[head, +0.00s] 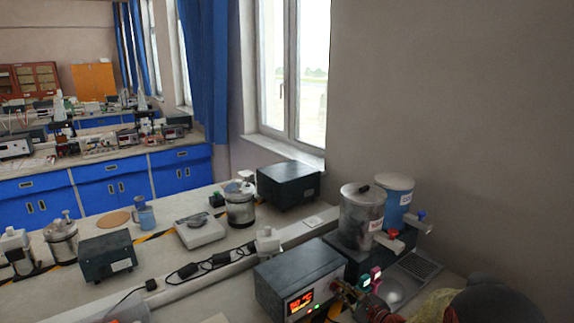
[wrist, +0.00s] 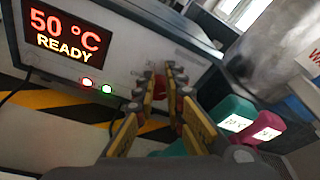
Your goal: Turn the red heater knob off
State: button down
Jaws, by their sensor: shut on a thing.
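The heater is a dark box with a light front panel (head: 299,277), at the bottom middle of the head view. Its lit display (wrist: 62,36) reads "50 °C READY", with a red and a green light below it. In the wrist view the red knob (wrist: 159,85) shows between the yellow-padded fingers on the right part of the panel. My gripper (wrist: 161,78) is shut on the knob. Its fingers hide most of the knob and any marks around it. In the head view my gripper (head: 342,288) is at the right end of the heater's front, and the knob itself is hard to make out.
A green bottle-like object (wrist: 236,113) and a pink one (wrist: 266,127) with labels stand close to the right of my fingers. A metal tank (head: 361,216) and a blue tank (head: 394,200) with taps stand behind.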

jog(key=shift+s+a+f+b, duration=0.7)
jog(key=shift+f+b, duration=0.25)
jog(key=shift+b, duration=0.2)
jog(key=shift+w+a, duration=0.2)
jog(key=shift+w, duration=0.2)
jog(key=shift+d+r, duration=0.1)
jog(key=shift+r, duration=0.35)
jog(key=shift+s+r, duration=0.15)
jog(key=shift+r, duration=0.1)
jog(key=shift+s+d+f, duration=0.1)
jog(key=shift+s+d, duration=0.45)
jog(key=shift+s, duration=0.25)
jog(key=shift+s+d+r, duration=0.1)
jog(key=shift+s+d, duration=0.5)
jog(key=shift+s, duration=0.25)
jog(key=shift+s+d+f, duration=0.1)
jog(key=shift+s+d, duration=0.45)
jog(key=shift+s, duration=0.25)
